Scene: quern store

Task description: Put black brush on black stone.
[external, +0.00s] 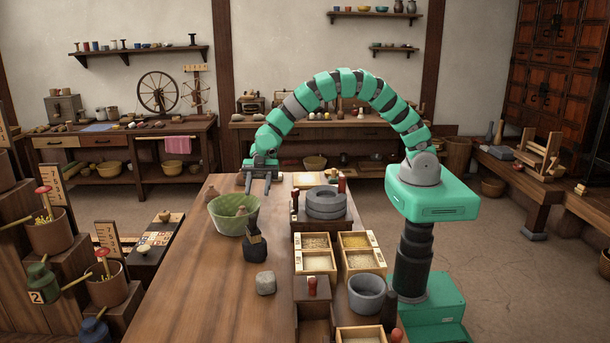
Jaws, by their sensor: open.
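The black brush (253,224) stands roughly upright, slightly tilted, with a pale band low on it. Its lower end meets the top of the black stone (255,250) in the external view; it looks to rest on the stone, though the exact contact is too small to tell. The black stone sits on the wooden table right of the green bowl. My gripper (259,187) is open and empty, fingers pointing down, over the far part of the table. It is beyond the brush and higher in the picture, clear of it.
A grey stone (265,284) lies nearer. A grey quern (326,203), grain boxes (362,260) and a grey mortar (367,296) line the right side. The table's near left is clear.

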